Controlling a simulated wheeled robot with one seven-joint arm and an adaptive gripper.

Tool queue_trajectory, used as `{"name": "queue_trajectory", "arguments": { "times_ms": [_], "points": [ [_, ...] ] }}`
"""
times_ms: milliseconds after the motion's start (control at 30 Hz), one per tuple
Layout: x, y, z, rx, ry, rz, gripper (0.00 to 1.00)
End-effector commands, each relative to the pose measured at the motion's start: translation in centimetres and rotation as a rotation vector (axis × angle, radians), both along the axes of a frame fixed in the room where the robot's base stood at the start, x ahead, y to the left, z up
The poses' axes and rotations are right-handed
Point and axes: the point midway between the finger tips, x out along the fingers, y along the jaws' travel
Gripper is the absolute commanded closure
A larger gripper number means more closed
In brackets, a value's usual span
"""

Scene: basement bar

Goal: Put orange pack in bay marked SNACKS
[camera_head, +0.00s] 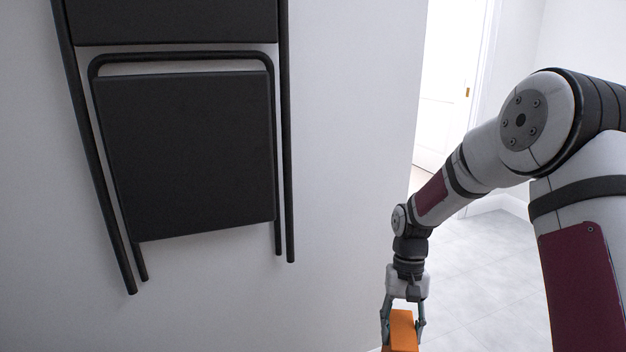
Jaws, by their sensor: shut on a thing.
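My gripper (402,322) is at the lower middle right of the head view, pointing down. It is shut on the orange pack (403,333), with one finger on each side of it. The lower part of the pack is cut off by the bottom edge of the picture. No bay marked SNACKS is in view.
A folded black chair (185,150) hangs flat against the white wall (345,150) at the left. The wall ends at a corner just left of my arm. Beyond it are a grey tiled floor (480,262) and a white door (445,90).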

Motion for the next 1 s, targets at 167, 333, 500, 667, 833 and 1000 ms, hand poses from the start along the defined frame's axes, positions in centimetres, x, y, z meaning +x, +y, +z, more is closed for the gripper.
{"name": "queue_trajectory", "arguments": {
  "times_ms": [167, 333, 500, 667, 833, 1000],
  "points": [
    [-1.1, -0.2, 2.9, 0.000, -0.001, 0.179, 1.00],
    [-1.4, -0.2, 4.9, 0.000, -0.001, 0.174, 1.00],
    [-2.0, -0.2, 7.4, 0.000, -0.001, 0.173, 1.00],
    [-2.6, -0.2, 10.0, 0.001, -0.001, 0.171, 1.00],
    [-3.6, -0.2, 12.7, 0.001, -0.001, 0.170, 1.00],
    [-4.7, -0.2, 15.4, 0.001, 0.000, 0.170, 1.00]
  ]
}}
